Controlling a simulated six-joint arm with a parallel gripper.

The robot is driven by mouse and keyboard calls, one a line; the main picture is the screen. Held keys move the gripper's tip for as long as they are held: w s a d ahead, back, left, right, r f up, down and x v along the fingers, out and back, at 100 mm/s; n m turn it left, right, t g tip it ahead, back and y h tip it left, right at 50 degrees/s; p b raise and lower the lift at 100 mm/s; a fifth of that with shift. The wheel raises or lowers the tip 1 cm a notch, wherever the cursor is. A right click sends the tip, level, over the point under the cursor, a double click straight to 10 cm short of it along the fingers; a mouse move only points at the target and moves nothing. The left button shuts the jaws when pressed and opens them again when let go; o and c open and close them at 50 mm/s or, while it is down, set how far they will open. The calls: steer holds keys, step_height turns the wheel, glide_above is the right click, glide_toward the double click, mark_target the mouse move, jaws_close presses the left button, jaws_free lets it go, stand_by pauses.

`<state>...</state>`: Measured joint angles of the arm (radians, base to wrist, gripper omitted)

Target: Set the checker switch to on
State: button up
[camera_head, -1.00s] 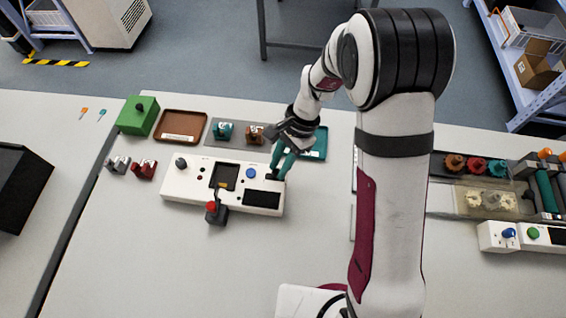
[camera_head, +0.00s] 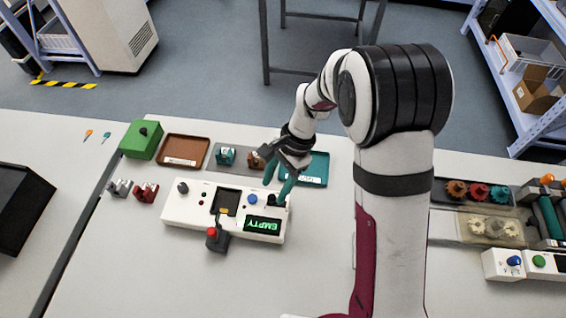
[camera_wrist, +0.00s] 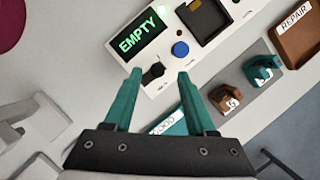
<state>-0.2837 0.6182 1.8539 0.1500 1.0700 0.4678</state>
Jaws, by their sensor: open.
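The checker (camera_head: 190,214) is a white box on the table, with a dark square recess, a blue button (camera_wrist: 180,49) and a lit display (camera_wrist: 139,37) reading EMPTY in green. My gripper (camera_wrist: 158,72) has teal fingers, spread apart and empty. In the wrist view the knob appears between the fingertips; I cannot tell whether they touch it. In the head view my gripper (camera_head: 276,176) is over the right end of the checker, partly hiding the knob.
A brown REPAIR tray (camera_head: 185,150), a grey tray (camera_head: 228,147) with teal and brown parts, and a teal tray (camera_head: 314,168) stand behind the checker. A green box (camera_head: 141,140) is at left. A red-topped dark device (camera_head: 217,240) sits at the checker's front. Table in front is clear.

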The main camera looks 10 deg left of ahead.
steer(key=v, duration=1.4)
steer(key=s+d+n+t, duration=0.1)
steer(key=s+d, duration=0.2)
steer(key=s, duration=0.4)
steer(key=s+d+n+t+h, duration=0.1)
steer(key=s+d, duration=0.2)
steer(key=s, duration=0.5)
steer(key=s+d+r+n+t, duration=0.1)
steer(key=s+d, duration=0.3)
steer(key=s, duration=0.4)
